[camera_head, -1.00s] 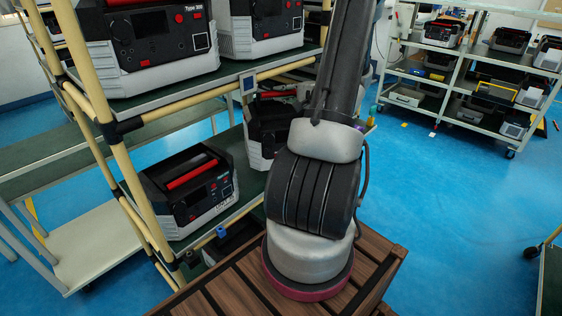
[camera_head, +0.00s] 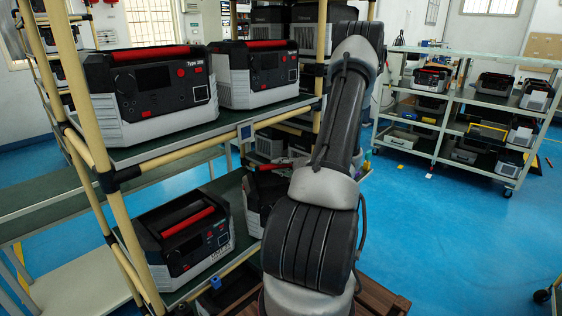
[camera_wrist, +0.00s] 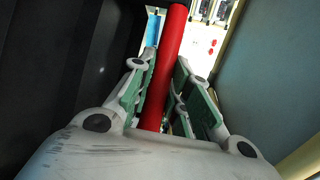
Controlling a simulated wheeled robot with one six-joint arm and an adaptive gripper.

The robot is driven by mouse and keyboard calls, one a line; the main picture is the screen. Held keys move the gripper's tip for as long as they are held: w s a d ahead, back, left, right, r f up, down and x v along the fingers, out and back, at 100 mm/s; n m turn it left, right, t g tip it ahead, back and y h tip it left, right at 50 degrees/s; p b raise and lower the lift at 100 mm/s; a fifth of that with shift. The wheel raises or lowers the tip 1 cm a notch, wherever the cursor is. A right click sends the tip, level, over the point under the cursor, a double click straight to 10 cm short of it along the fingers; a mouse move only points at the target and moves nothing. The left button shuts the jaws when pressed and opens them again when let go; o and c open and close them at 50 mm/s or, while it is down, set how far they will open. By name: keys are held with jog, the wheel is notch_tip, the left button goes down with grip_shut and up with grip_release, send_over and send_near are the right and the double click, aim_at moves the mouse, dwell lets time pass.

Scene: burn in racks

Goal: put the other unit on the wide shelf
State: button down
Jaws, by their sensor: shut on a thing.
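My gripper (camera_wrist: 165,90) is shut on the red handle (camera_wrist: 174,35) of a unit in the wrist view. A dark surface (camera_wrist: 85,70) fills the left of that view. In the camera_head view my gripper is hidden. A black and grey unit (camera_head: 254,200) with a red handle shows on the lower shelf beside my arm, partly covered by it; I cannot tell if it is the held one. Another unit (camera_head: 185,238) sits upright to its left. Two units, one marked Type 200 (camera_head: 150,92) and one to its right (camera_head: 258,75), stand on the upper shelf (camera_head: 190,135).
The near rack has yellow posts (camera_head: 85,110). A second rack (camera_head: 455,100) holding several units stands across the blue floor (camera_head: 435,230), which is open at right. Grey-green shelving (camera_head: 40,210) stands at left. A wooden slatted surface (camera_head: 375,298) lies below my arm.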

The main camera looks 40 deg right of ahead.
jog(key=shift+f, duration=0.2)
dwell(0.4)
jog(key=c, duration=1.3)
grip_release()
jog(key=shift+f, duration=0.1)
jog(key=shift+c, duration=0.2)
